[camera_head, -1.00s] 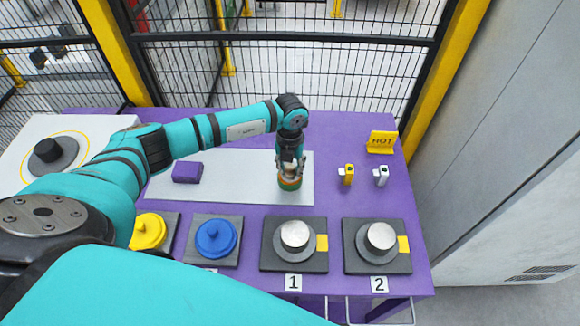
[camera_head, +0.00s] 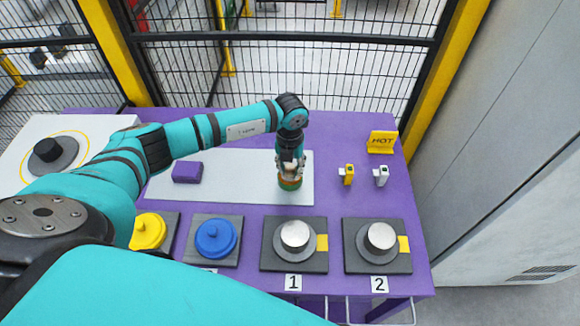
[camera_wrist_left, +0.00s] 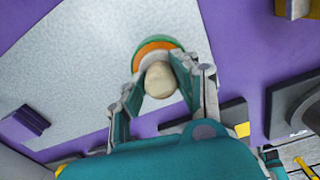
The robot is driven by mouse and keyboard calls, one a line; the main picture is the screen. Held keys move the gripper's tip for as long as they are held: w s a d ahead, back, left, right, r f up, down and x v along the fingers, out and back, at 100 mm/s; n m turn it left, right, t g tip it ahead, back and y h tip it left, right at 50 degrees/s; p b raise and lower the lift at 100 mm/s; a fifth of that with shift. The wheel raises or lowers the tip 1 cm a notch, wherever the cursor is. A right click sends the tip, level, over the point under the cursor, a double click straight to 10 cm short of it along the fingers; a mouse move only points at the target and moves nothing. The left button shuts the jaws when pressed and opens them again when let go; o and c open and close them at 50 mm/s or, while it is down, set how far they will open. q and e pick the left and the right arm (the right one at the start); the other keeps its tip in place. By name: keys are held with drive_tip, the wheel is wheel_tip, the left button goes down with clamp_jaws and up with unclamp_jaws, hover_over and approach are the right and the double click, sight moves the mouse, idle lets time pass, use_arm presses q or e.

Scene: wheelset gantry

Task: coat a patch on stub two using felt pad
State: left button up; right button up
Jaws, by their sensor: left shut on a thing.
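My left gripper (camera_head: 290,171) points down at a small round piece on the grey plate. In the left wrist view it (camera_wrist_left: 163,68) is shut on a rounded cream knob (camera_wrist_left: 160,80), which I take for the felt pad's handle. Below the knob a pale disc shows, inside an orange ring and a green rim (camera_wrist_left: 173,42), probably a shallow pot. The pot (camera_head: 289,184) also shows in the head view; the pad's underside is hidden. Stub two (camera_head: 381,237) is a silver cylinder on a dark base with a yellow patch (camera_head: 403,244), behind label 2. My right gripper is not in view.
Stub one (camera_head: 295,235) stands left of stub two. Blue (camera_head: 215,237) and yellow (camera_head: 149,230) round lids sit further left. A purple block (camera_head: 187,172) lies on the grey plate (camera_head: 232,187). Small yellow and white pieces and a HOT sign (camera_head: 382,142) stand at the right.

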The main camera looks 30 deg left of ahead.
sight(290, 166)
use_arm(q)
drive_tip(key=shift+r+p, duration=0.65)
drive_tip(key=shift+r, duration=0.15)
drive_tip(key=shift+r+p, duration=1.65)
drive_tip(key=shift+r, duration=1.05)
